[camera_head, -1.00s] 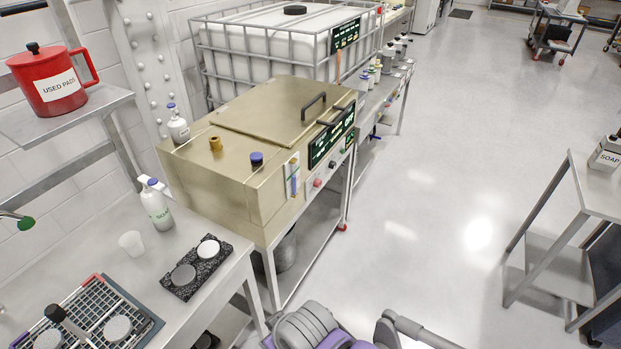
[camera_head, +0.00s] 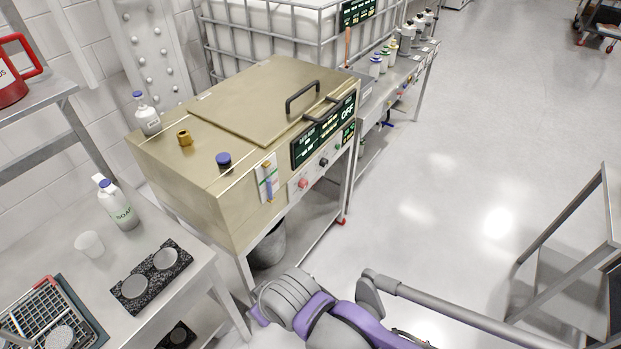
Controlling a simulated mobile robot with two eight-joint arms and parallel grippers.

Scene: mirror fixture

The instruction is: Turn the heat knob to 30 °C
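A brass-coloured metal tank (camera_head: 190,195) with a hinged lid stands on a steel frame left of centre. Its front face carries a small red knob (camera_head: 304,183), a dark knob (camera_head: 323,162) and a green control (camera_head: 338,146) in a row. Their labels are too small to read, so I cannot tell which is the heat knob or its setting. A dark display (camera_head: 322,132) above them has lit text, with OFF readable at its right end. Grey and purple links of my own arm show at the bottom; neither gripper is in view.
A steel bench (camera_head: 185,300) with a soap bottle (camera_head: 119,205), a white cup (camera_head: 89,244) and a black stone block (camera_head: 130,305) stands at lower left. A bucket (camera_head: 268,247) is under the tank. Open floor lies right, up to a metal stand (camera_head: 560,215).

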